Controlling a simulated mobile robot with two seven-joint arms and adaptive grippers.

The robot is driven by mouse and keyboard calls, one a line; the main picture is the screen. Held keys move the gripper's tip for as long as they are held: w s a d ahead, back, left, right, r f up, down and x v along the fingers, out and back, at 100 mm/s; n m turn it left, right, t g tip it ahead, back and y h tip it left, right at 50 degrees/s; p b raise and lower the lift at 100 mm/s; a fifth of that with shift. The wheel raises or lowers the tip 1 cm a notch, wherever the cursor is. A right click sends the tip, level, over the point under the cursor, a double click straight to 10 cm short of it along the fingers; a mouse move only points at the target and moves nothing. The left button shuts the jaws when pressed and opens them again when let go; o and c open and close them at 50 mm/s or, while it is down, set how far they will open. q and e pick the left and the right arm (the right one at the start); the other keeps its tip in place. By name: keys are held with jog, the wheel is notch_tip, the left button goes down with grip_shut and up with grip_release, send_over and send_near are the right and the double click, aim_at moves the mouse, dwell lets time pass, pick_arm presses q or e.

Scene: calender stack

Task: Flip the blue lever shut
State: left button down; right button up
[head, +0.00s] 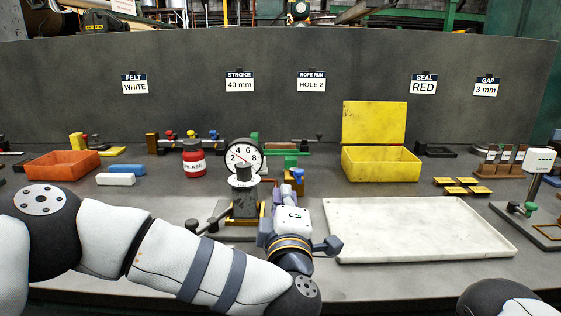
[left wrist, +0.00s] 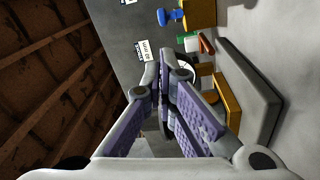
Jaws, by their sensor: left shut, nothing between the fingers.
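A small blue lever (head: 298,174) stands on a brass-coloured block just behind my left gripper, right of the dial gauge. Its exact tilt is too small to tell. In the left wrist view the blue lever (left wrist: 170,18) is at the top, beside the brass block (left wrist: 201,14), beyond my fingertips. My left gripper (head: 282,192) reaches in over the bench just in front of that block. In the left wrist view my left gripper's purple fingers (left wrist: 160,76) are closed together with nothing between them, apart from the lever. My right gripper is out of view.
A dark post fixture (head: 244,200) with the dial gauge (head: 244,156) stands left of my gripper. A white tray (head: 415,252) lies to the right, with a yellow open box (head: 381,165) behind. A red grease jar (head: 194,160) and orange bin (head: 62,166) are left.

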aim_at(297, 172)
pick_arm(q)
jog(key=shift+w, duration=0.15)
jog(key=shift+s+r, duration=0.15)
jog(key=shift+s, duration=0.3)
jog(key=w, duration=0.4)
jog(key=w+b, duration=0.1)
jog(key=w, duration=0.4)
jog(key=shift+w+a+r, duration=0.15)
jog(key=shift+r, duration=0.05)
jog(key=shift+w+r, duration=0.15)
jog(key=shift+w, duration=0.3)
